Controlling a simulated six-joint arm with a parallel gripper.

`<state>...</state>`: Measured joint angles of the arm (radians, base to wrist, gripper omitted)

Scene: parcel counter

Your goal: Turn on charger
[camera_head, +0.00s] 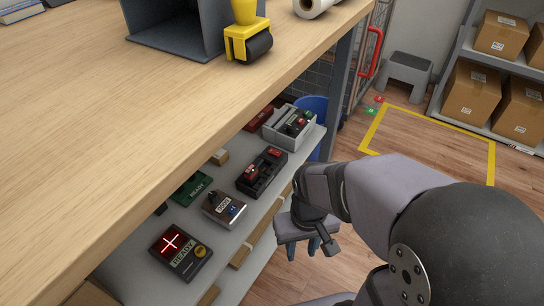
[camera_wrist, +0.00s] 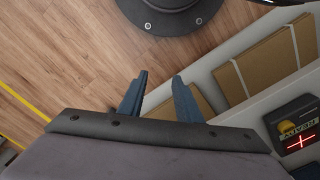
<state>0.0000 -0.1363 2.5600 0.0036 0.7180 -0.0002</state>
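Several devices sit on the grey shelf (camera_head: 140,268) under the counter; which one is the charger I cannot tell for sure. A black device (camera_head: 180,252) has a lit red cross, a READY label and a yellow round spot; it also shows at the right edge of the wrist view (camera_wrist: 297,132). My gripper (camera_head: 303,246) is open and empty, out in front of the shelf, touching nothing.
The wooden counter (camera_head: 130,110) overhangs the shelf and bears a yellow tape dispenser (camera_head: 248,42). A green READY item (camera_head: 192,188) lies deeper on the shelf. The floor (camera_head: 425,135) before the shelf is free.

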